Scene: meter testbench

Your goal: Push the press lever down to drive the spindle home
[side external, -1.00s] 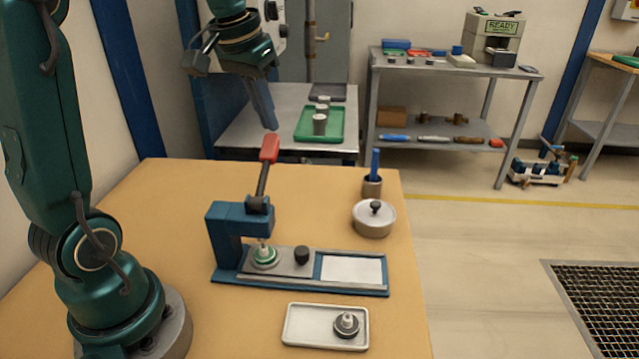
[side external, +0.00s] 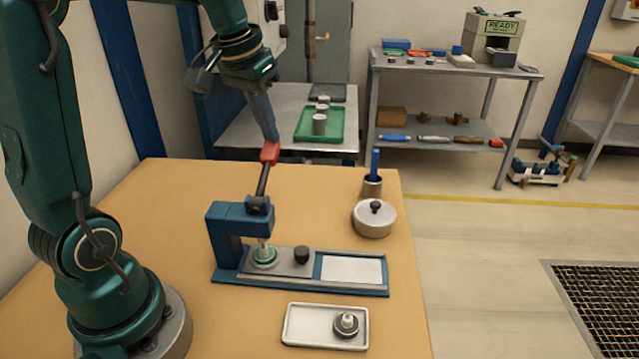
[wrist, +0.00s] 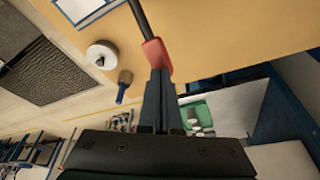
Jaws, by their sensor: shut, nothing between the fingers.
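The blue press (side external: 228,228) stands on the tan bench. Its lever (side external: 262,183) rises steeply and ends in a red grip (side external: 269,154). My gripper (side external: 273,138) is shut and empty, with its fingertips at the top of the red grip. In the wrist view, the shut fingers (wrist: 158,75) reach the red grip (wrist: 157,54) and appear to touch it. The spindle (side external: 263,248) stands upright in a green ring (side external: 264,256) under the press head. Its lower end is hidden.
A dark knob (side external: 302,254) and a white plate (side external: 351,269) sit on the press base. In front is a white tray (side external: 300,325) holding a round part (side external: 346,323). A lidded pot (side external: 374,219) and a cup with a blue tool (side external: 373,186) stand to the right.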

